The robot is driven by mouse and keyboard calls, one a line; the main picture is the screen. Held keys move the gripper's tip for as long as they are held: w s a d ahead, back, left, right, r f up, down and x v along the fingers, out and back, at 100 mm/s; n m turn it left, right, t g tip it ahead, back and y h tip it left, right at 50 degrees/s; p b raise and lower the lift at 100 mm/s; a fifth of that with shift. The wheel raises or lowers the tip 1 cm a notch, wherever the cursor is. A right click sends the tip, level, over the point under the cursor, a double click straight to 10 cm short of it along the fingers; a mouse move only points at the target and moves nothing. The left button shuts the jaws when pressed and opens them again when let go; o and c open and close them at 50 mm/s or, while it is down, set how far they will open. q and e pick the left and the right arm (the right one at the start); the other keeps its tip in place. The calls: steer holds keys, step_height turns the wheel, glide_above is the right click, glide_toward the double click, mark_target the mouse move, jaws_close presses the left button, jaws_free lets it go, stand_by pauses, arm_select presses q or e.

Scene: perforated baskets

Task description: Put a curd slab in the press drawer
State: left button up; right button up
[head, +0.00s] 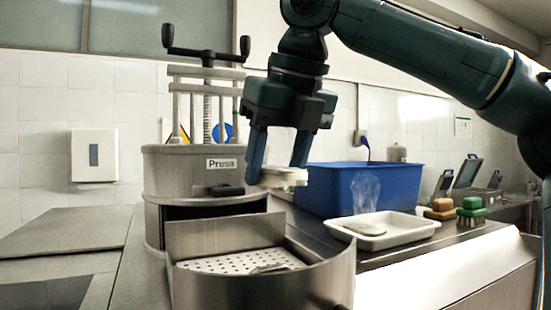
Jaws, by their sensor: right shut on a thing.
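My right gripper (278,170) comes down from the upper right and is shut on a pale curd slab (284,177). The slab is in the air, above the right rear part of the open press drawer (268,287). My left gripper is not in view.
A white tray (402,238) holding a pale slab, with steam above it, stands on the counter to the right. Behind it is a blue bin (345,190). Brushes (471,212) lie farther right. The metal surface (75,230) at left is clear.

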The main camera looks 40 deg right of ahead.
steer(key=shift+f, duration=4.9)
steer(key=o, duration=1.2)
steer(key=shift+a, duration=0.1)
steer(key=shift+d+r, duration=0.2)
steer(key=shift+r, duration=0.9)
steer(key=shift+a+r, duration=0.1)
steer(key=shift+r, duration=2.75)
